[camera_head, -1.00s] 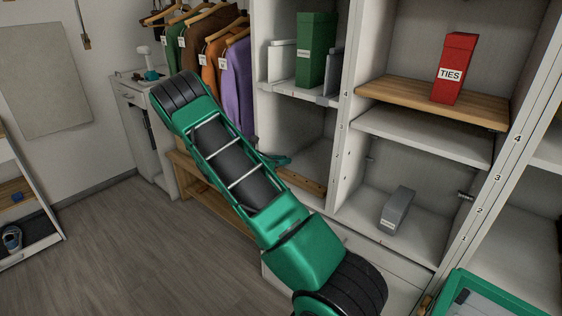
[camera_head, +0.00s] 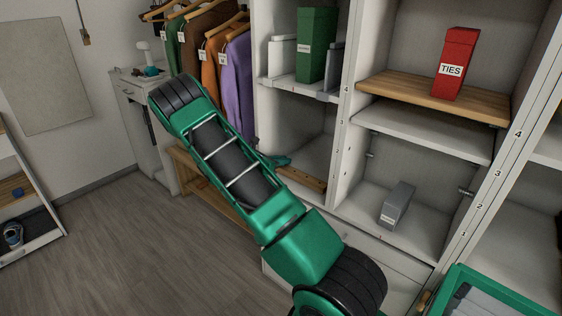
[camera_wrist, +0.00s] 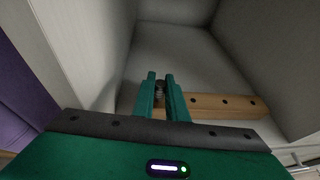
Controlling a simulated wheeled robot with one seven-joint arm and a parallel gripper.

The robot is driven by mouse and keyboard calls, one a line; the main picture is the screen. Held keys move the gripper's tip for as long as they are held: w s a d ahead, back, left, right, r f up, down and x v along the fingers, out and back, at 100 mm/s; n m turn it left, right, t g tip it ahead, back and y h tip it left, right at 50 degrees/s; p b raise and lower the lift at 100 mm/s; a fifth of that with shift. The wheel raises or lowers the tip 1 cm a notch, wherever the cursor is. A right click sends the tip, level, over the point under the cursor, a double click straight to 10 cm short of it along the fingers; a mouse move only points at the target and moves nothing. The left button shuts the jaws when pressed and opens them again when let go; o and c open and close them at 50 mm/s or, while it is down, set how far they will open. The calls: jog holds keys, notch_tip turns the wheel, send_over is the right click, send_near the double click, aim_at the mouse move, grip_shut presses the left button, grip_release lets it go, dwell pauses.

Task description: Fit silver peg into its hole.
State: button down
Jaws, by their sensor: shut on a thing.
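My gripper (camera_wrist: 161,78) is shut on a small silver peg (camera_wrist: 160,91), which shows as a grey piece between the two green fingers in the wrist view. A wooden strip (camera_wrist: 237,113) with a row of dark holes lies behind and to the right of the fingers, inside a cubby. The fingers hide its left part, so I cannot tell whether the peg touches it or which hole is under it. In the head view the strip (camera_head: 303,179) shows partly behind my arm, and the peg is hidden.
White cubby walls (camera_wrist: 92,50) stand close on both sides of my gripper. A green box (camera_head: 316,45), a red TIES box (camera_head: 458,65) and a grey box (camera_head: 397,206) stand in other cubbies. Hanging clothes (camera_head: 238,85) are to the left. The floor (camera_head: 140,250) is clear.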

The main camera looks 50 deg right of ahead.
jog(key=shift+f, duration=0.1)
jog(key=c, duration=1.7)
grip_release()
jog(key=shift+a, duration=0.1)
jog(key=v, duration=1)
jog(key=shift+w+a, duration=0.1)
jog(key=shift+a, duration=0.25)
